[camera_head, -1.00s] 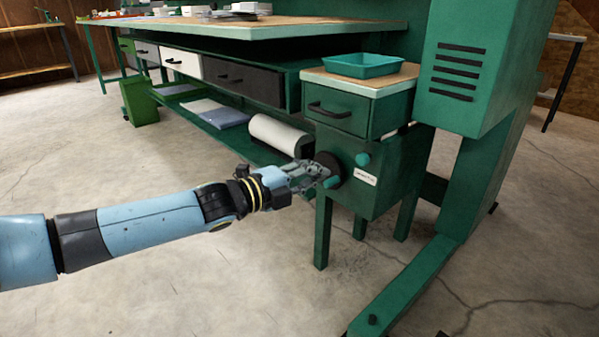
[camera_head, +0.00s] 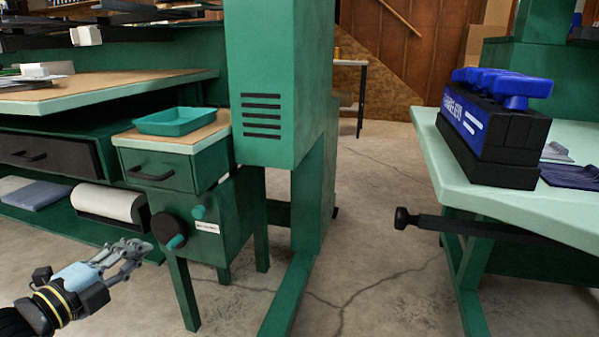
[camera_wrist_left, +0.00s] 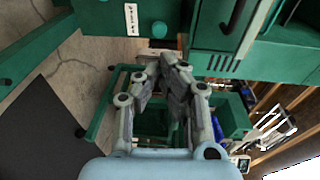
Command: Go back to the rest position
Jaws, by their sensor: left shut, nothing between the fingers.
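My left gripper (camera_head: 140,250) is at the lower left of the head view, shut and empty. It is in front of and below the green cabinet (camera_head: 232,215) and apart from its black dial (camera_head: 168,228) with a teal handle. In the left wrist view my left gripper (camera_wrist_left: 172,68) shows its fingers drawn together with nothing between them. My right gripper is in neither view.
A teal tray (camera_head: 175,122) sits on top of the cabinet. A green machine column (camera_head: 270,80) stands beside it. At right, a pale green table (camera_head: 438,165) carries a blue and black block (camera_head: 490,130). Concrete floor (camera_head: 385,260) lies open between.

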